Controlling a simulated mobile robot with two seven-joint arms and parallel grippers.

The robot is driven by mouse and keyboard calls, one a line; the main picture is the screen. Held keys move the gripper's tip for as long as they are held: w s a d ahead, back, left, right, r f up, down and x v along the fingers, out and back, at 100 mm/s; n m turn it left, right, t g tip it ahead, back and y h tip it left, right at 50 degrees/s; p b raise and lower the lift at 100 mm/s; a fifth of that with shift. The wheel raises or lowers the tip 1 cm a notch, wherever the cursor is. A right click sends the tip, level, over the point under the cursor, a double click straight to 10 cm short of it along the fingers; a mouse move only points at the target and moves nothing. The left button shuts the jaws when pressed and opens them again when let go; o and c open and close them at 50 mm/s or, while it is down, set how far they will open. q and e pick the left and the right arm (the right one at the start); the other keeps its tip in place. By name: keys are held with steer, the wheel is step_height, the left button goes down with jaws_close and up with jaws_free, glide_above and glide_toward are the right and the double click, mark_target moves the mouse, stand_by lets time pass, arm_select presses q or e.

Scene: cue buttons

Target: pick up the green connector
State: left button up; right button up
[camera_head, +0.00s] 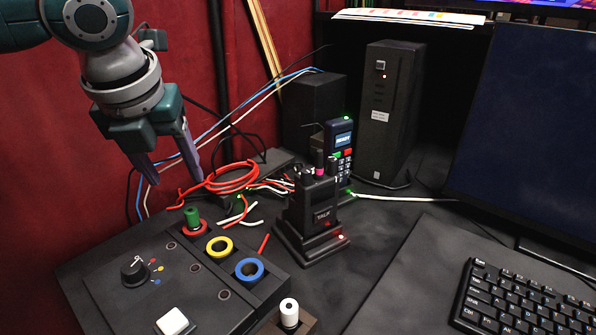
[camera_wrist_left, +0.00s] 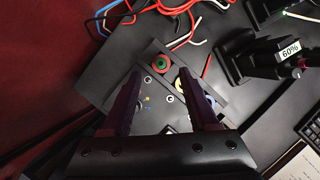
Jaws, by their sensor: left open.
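The green connector (camera_head: 192,216) is a short green cylinder standing upright in the red ring (camera_head: 194,229) on the black control box (camera_head: 140,262). In the left wrist view the green connector (camera_wrist_left: 161,62) shows end-on inside its red ring, just beyond the gap between the fingers. My left gripper (camera_head: 178,181) is open and empty, pointing down above the connector and apart from it. In the left wrist view the left gripper (camera_wrist_left: 160,74) has its two purple fingers spread wide. My right gripper is in neither view.
A yellow ring (camera_head: 219,247) and a blue ring (camera_head: 250,269) sit beside the red ring. A knob (camera_head: 134,271) and white button (camera_head: 173,321) are on the box. Coiled red cable (camera_head: 232,180) lies behind; a walkie-talkie (camera_head: 313,205) stands right. A white cylinder (camera_head: 289,313) stands in front.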

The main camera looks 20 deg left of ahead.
arm_select(q)
glide_above(190, 211)
steer(key=s, duration=0.1)
steer(key=f, duration=0.4)
steer(key=shift+s+f, duration=0.1)
steer(key=shift+s, duration=0.1)
steer(key=shift+s+d+b+x, duration=0.1)
steer(key=shift+d+b+x, duration=0.1)
steer(key=shift+x, duration=0.7)
steer(key=shift+s+d+b+x, duration=0.1)
steer(key=shift+b+x, duration=0.05)
steer(key=shift+x, duration=0.75)
steer(key=shift+d+b+x, duration=0.1)
steer(key=shift+b+x, duration=0.1)
steer(key=shift+x, duration=0.7)
steer(key=shift+f, duration=0.1)
jaws_close()
